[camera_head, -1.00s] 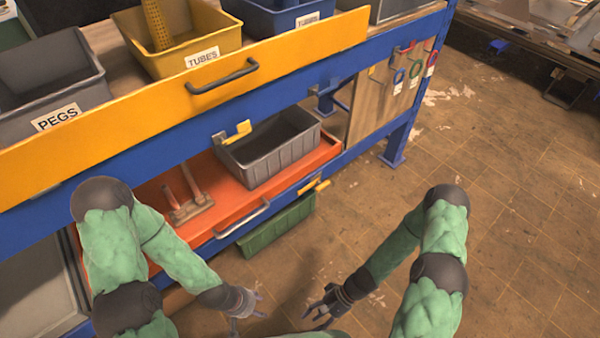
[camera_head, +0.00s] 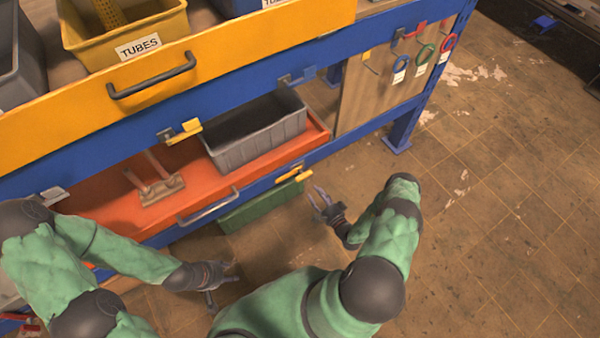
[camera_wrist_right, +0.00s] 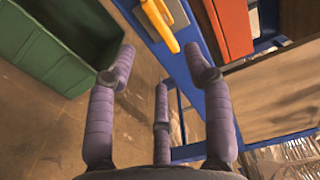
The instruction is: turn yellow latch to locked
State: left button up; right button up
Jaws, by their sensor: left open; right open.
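A yellow latch (camera_head: 294,174) sits on the lower blue beam, at the right end of the orange drawer (camera_head: 110,205). It also shows at the top of the right wrist view (camera_wrist_right: 160,25). A second yellow latch (camera_head: 182,131) is on the upper blue beam, below the yellow drawer (camera_head: 235,55). My right gripper (camera_head: 317,200) is open and empty, just right of and below the lower latch, apart from it. In the right wrist view its spread fingers (camera_wrist_right: 162,62) point toward that latch. My left gripper (camera_head: 224,284) is open and empty, low and in front of the orange drawer.
A grey bin (camera_head: 258,148) stands on the orange drawer, which has a metal handle (camera_head: 208,207). A green bin (camera_head: 258,207) is below, also near the right gripper (camera_wrist_right: 60,40). A panel with hanging rings (camera_head: 385,80) is at the right. The floor on the right is open.

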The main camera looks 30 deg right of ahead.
aim_at(304, 177)
jog(key=shift+w+a+b, duration=0.15)
jog(key=shift+w+b, duration=0.4)
jog(key=shift+w, duration=1.1)
jog(key=shift+w+a+b, duration=0.2)
jog(key=shift+w+b, duration=0.3)
jog(key=shift+w, duration=1.15)
jog(key=shift+w+a+b, duration=0.15)
jog(key=shift+w+b, duration=0.4)
jog(key=shift+w, duration=1.1)
grip_shut()
